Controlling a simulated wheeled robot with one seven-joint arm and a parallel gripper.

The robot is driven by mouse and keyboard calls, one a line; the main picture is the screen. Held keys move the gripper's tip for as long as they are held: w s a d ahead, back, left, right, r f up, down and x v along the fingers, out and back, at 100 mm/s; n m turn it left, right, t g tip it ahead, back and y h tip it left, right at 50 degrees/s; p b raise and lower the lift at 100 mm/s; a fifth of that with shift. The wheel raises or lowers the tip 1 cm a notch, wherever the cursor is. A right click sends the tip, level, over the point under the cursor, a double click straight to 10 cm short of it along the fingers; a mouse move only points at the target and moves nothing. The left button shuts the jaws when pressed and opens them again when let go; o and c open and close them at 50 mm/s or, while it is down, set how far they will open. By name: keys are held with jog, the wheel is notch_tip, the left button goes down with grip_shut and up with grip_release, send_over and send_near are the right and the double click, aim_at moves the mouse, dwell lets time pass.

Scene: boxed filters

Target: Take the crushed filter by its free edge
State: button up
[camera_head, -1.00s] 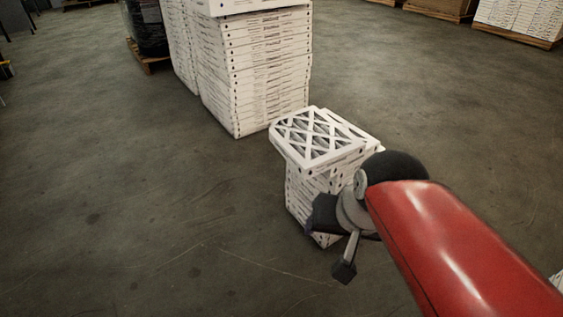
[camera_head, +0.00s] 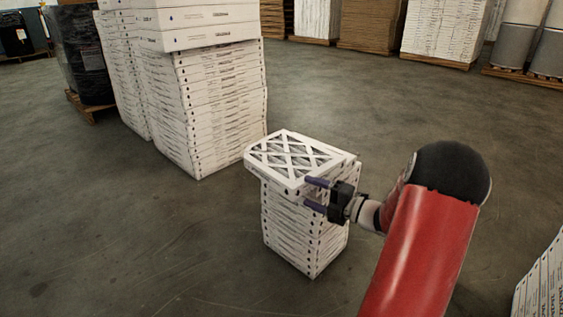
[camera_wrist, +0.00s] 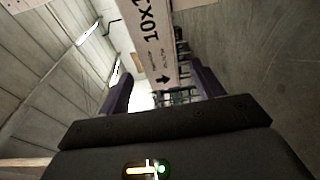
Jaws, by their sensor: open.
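A white-framed filter (camera_head: 292,152) with a lattice face lies on top of a short stack of boxed filters (camera_head: 300,228). It sits askew, its left end jutting past the stack. I cannot make out crushing on it. My gripper (camera_head: 316,193) is open at the stack's front right side, fingers pointing left, one above the other. The upper finger overlaps the filter's near edge in the head view; contact is unclear. In the wrist view a white printed edge (camera_wrist: 150,38) runs down between the fingers of my gripper (camera_wrist: 160,88), with nothing clamped.
A tall stack of boxed filters (camera_head: 205,105) stands behind to the left. A dark wrapped pallet load (camera_head: 78,55) is farther left. Another box stack (camera_head: 543,285) shows at the lower right edge. Pallet loads line the back. The concrete floor around the short stack is clear.

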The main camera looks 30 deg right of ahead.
aim_at(290, 182)
jog(key=x, duration=0.2)
jog(key=b+x, duration=0.1)
jog(key=x, duration=0.5)
jog(key=shift+w+d+f+b, duration=0.1)
jog(key=shift+w+d+b, duration=0.15)
jog(key=shift+b, duration=0.15)
jog(key=shift+s, duration=0.1)
jog(key=c, duration=1)
jog(key=shift+c, duration=0.7)
